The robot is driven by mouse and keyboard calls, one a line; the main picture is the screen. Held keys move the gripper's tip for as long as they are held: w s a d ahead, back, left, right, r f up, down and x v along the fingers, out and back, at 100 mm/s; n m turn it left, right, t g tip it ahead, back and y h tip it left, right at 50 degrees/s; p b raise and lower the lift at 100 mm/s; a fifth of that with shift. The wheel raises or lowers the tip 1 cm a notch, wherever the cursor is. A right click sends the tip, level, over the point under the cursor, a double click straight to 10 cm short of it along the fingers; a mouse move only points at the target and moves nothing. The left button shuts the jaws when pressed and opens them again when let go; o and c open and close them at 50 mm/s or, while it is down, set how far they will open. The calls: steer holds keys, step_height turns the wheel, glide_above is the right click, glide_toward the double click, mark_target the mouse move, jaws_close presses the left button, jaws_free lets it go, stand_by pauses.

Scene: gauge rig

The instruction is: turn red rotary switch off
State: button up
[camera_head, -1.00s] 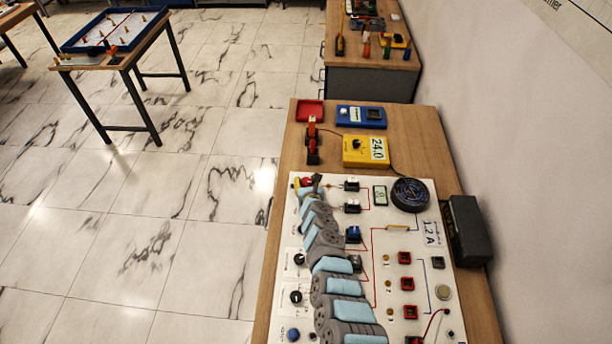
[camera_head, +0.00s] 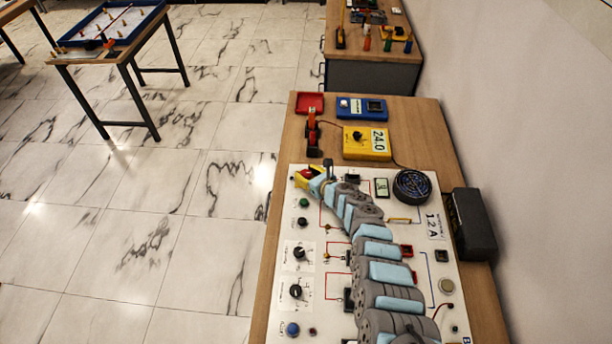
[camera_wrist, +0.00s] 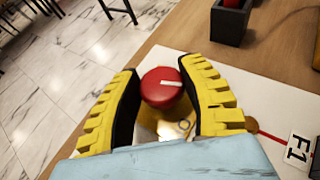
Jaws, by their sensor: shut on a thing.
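The red rotary switch (camera_wrist: 161,88) is a round red knob with a white pointer mark across its top. In the wrist view it sits between my gripper's (camera_wrist: 162,98) two yellow, black-padded fingers, which are shut on it from both sides. The white mark runs nearly level, from the knob's middle to the right. A shiny metal plate lies beneath the knob. In the head view, my gripper (camera_head: 309,177) is at the far left corner of the white panel (camera_head: 273,262), with a bit of the red switch (camera_head: 305,173) showing.
Black knobs (camera_head: 296,291), a green button (camera_head: 303,222) and a blue knob (camera_head: 292,329) line the panel's left side. My arm covers much of the middle. Beyond the panel stand a red-and-black clamp-like thing (camera_head: 313,133) and a yellow meter (camera_head: 366,142).

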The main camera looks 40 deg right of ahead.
steer(key=shift+w+f+n+y+b, duration=0.15)
steer(key=shift+n+y+b, duration=0.85)
steer(key=shift+b, duration=1.25)
steer(key=n+y+b, duration=0.1)
steer(key=b, duration=0.4)
steer(key=n+y+b, duration=0.1)
steer(key=y+b, duration=0.1)
steer(key=b, duration=0.3)
steer(key=shift+f, duration=0.25)
steer(key=n+y+b, duration=0.1)
steer(key=b, duration=0.6)
steer(key=shift+g, duration=0.4)
steer(key=shift+r+n+y+b, duration=0.3)
steer(key=shift+n+y+b, duration=0.1)
steer(key=shift+b, duration=0.7)
steer(key=o, duration=1.1)
steer(key=shift+o, duration=0.2)
steer(key=shift+r, duration=0.1)
steer(key=shift+s, duration=0.2)
steer(key=v, duration=1.2)
steer(key=shift+w+r, duration=0.1)
